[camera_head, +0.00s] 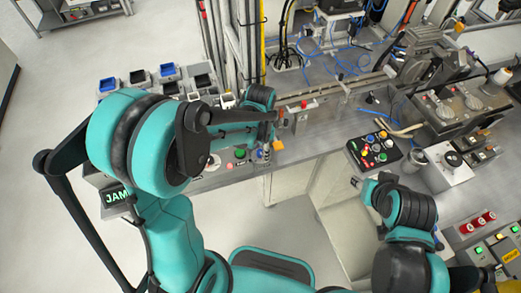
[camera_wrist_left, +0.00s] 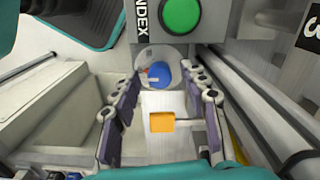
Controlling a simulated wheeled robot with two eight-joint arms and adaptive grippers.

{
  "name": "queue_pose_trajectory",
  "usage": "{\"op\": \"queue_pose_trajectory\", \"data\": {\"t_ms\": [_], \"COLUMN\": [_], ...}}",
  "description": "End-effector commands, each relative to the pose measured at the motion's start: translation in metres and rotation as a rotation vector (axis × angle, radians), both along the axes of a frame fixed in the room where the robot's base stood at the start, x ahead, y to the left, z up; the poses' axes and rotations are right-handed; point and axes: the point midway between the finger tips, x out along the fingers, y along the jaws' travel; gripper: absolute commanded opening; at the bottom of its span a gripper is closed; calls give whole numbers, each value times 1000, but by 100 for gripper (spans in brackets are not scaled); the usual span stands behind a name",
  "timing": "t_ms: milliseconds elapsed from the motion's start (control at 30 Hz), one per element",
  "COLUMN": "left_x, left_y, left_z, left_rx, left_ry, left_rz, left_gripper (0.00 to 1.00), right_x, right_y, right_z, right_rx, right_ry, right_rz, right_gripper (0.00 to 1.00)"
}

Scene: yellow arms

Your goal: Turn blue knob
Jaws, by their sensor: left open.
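The blue knob (camera_wrist_left: 158,72) shows in the left wrist view as a blue disc on a pale round mount, just below a large green button (camera_wrist_left: 181,15). My left gripper (camera_wrist_left: 165,78) is open. Its two dark fingers stand to the left and right of the knob, with a gap on each side and nothing held. In the head view my left gripper (camera_head: 265,151) is at the front edge of the panel, small and partly covered by its own wrist. The knob is hard to make out there.
A label reading INDEX is beside the green button. A grey rail runs down the wrist view's right side. In the head view, a black button box (camera_head: 373,150) stands on the bench right of my left gripper. Small bins (camera_head: 168,71) sit behind my left arm.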

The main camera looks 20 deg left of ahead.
Motion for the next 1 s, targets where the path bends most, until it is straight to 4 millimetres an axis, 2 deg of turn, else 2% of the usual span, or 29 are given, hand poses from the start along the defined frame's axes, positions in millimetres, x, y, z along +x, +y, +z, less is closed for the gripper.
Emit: {"op": "queue_pose_trajectory", "data": {"t_ms": [167,333,367,767,1000], "left_x": [0,0,0,0,0], "left_y": [0,0,0,0,0], "left_z": [0,0,0,0,0], "left_rx": [0,0,0,0,0], "left_ry": [0,0,0,0,0], "left_rz": [0,0,0,46,192], "left_gripper": [44,2,0,0,0], "right_x": [0,0,0,0,0], "right_y": [0,0,0,0,0], "right_z": [1,1,1,0,-3], "right_rx": [0,0,0,0,0], "right_ry": [0,0,0,0,0], "right_rz": [0,0,0,0,0], "right_gripper": [40,40,40,40,40]}}
